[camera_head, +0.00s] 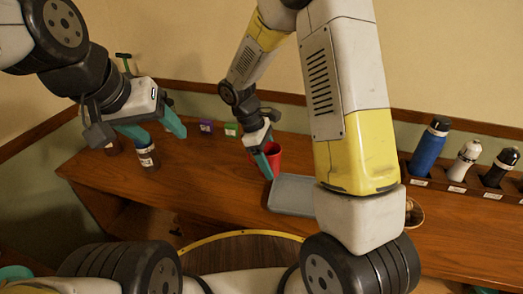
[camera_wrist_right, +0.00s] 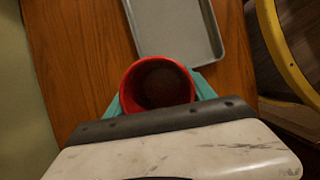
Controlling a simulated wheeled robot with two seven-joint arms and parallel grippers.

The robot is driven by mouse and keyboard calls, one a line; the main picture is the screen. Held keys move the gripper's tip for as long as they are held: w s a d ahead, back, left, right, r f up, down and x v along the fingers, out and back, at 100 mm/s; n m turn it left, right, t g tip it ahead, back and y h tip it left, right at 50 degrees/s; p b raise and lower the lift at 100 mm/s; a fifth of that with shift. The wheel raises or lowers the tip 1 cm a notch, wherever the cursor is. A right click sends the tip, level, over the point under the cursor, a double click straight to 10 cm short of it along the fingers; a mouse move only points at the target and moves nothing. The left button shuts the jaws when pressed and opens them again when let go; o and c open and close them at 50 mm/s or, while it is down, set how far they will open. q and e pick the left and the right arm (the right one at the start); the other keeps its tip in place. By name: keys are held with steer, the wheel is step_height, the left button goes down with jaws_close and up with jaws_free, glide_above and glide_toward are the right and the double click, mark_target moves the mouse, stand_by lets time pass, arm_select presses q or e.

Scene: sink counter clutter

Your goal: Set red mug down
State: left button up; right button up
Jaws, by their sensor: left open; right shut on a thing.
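The red mug (camera_head: 273,152) is at the middle of the wooden counter, just left of the grey tray (camera_head: 283,207). My right gripper (camera_head: 265,160) is shut on it. In the right wrist view the mug (camera_wrist_right: 157,85) shows its open rim and dark inside, between the teal fingers (camera_wrist_right: 160,95). It overlaps the near edge of the grey tray (camera_wrist_right: 178,53) there. I cannot tell whether its base touches the counter. My left gripper (camera_head: 154,134) is open and empty above the left part of the counter, near a dark blue bottle.
The dark blue bottle (camera_head: 147,154) stands below my left gripper. Small purple (camera_head: 206,127) and green (camera_head: 231,130) items stand at the back. A rack at right holds a blue bottle (camera_head: 429,146), a white bottle (camera_head: 464,160) and a black bottle (camera_head: 501,167). Counter between left bottle and mug looks clear.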

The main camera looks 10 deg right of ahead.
steer(key=w, duration=0.1)
steer(key=w+a, duration=0.1)
steer(key=w, duration=0.1)
steer(key=shift+w+a+f, duration=0.15)
steer(key=shift+w+f, duration=0.05)
steer(key=shift+w, duration=0.05)
steer(key=shift+w+a+f, duration=0.1)
steer(key=shift+f, duration=1.65)
steer(key=o, duration=1.7)
steer(key=shift+f, duration=0.15)
